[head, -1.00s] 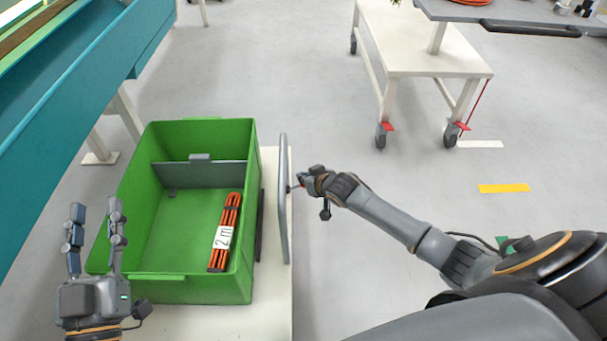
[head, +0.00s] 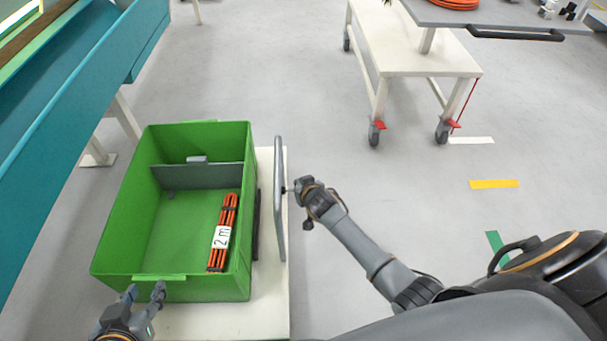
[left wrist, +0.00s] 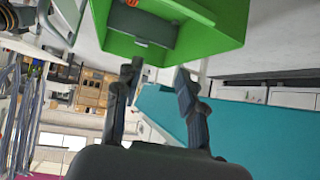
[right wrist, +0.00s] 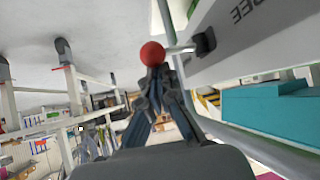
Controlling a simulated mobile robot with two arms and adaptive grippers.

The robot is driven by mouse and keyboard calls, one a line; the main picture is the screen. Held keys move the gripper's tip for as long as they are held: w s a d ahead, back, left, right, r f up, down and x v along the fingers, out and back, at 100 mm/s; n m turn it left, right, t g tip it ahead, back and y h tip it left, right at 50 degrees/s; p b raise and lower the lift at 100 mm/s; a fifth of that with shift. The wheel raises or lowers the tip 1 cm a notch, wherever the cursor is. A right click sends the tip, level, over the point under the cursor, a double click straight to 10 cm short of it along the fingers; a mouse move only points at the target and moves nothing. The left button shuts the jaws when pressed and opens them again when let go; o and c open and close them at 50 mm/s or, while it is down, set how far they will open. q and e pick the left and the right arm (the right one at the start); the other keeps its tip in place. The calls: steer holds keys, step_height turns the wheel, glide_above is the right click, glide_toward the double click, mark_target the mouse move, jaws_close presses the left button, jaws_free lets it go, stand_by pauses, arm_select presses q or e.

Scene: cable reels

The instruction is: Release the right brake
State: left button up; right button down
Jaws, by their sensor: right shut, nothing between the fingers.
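A red ball knob (right wrist: 152,54) on a short pale lever shows in the right wrist view. The lever runs to a dark mount (right wrist: 205,42) on a light panel with partly visible lettering, "REE". My right gripper (right wrist: 157,78) is shut and empty, its fingertips right at the knob; I cannot tell whether they touch it. In the head view my right gripper (head: 297,188) is beside the grey upright handle (head: 280,195) of the cart, and the knob is hidden there. My left gripper (head: 147,290) is open and empty at the front rim of the green crate.
The green crate (head: 125,215) stands on a white cart (head: 270,315) and holds orange cables (head: 222,230) labelled "2 m". A teal bench (head: 60,110) is at the left. A wheeled white table (head: 425,60) with red caster pedals stands at the back right. Grey floor between is clear.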

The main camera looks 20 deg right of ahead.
steer(key=shift+s+a+p, duration=0.15)
steer(key=shift+s+p, duration=0.15)
steer(key=shift+f, duration=0.1)
arm_select(q)
steer(key=shift+s+a+f+g, duration=0.2)
steer(key=shift+s+f+g, duration=0.3)
steer(key=shift+s, duration=0.1)
steer(key=shift+s+a+f+g, duration=0.15)
steer(key=shift+s+f+g, duration=0.3)
steer(key=shift+s, duration=0.15)
arm_select(e)
steer(key=shift+w, duration=0.1)
arm_select(q)
steer(key=shift+w, duration=0.1)
arm_select(e)
steer(key=shift+w, duration=0.1)
steer(key=shift+w+b, duration=0.5)
steer(key=shift+w, duration=0.1)
arm_select(q)
steer(key=shift+w+d+r+t, duration=0.25)
steer(key=shift+w+r+t, duration=0.25)
steer(key=shift+w, duration=0.1)
steer(key=shift+w+d+r+t, duration=0.2)
steer(key=shift+w+r+t, duration=0.25)
steer(key=shift+w+r, duration=0.1)
arm_select(e)
steer(key=shift+w, duration=0.15)
